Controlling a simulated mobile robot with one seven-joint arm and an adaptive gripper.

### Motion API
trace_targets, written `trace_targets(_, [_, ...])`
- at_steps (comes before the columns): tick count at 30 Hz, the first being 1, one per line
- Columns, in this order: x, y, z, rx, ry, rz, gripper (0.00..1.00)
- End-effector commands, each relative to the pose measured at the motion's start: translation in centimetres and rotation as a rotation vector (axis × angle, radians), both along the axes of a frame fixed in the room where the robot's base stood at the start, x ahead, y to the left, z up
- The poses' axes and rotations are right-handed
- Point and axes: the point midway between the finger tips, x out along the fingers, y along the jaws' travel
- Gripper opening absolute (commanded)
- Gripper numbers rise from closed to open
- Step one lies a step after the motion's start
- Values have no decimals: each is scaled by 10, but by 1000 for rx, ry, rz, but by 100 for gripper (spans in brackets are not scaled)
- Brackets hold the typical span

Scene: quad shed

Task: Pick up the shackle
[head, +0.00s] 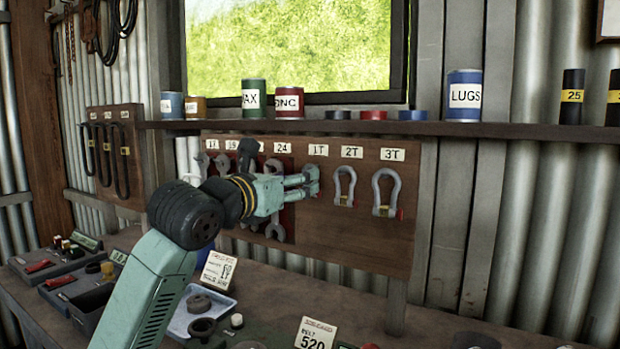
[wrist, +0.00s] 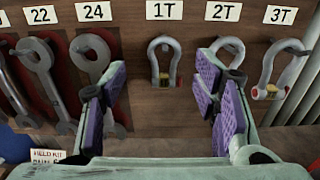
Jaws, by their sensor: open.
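Three grey shackles hang on a brown wooden board under labels 1T, 2T and 3T. My gripper (head: 316,180) is open and empty, facing the board below the 1T label.
Several wrenches (wrist: 38,65) hang left of the shackles on red backing. A shelf (head: 450,129) with cans and tape rolls runs above the board. Below, the bench (head: 275,290) holds trays, a blue tray (head: 178,325) and cards.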

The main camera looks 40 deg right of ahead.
Motion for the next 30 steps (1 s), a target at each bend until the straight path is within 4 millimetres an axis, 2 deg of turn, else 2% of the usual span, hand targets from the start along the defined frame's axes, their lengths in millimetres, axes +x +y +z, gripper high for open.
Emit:
trace_targets(8, [7,-24,6,0,2,-4,55])
trace_targets(12, [11,-45,11,-1,2,-4,55])
trace_targets(16, [18,-58,8,-2,1,-2,55])
trace_targets(25, [20,-62,5,-1,0,-2,55])
trace_targets(30, [20,-62,5,-2,-1,-2,44])
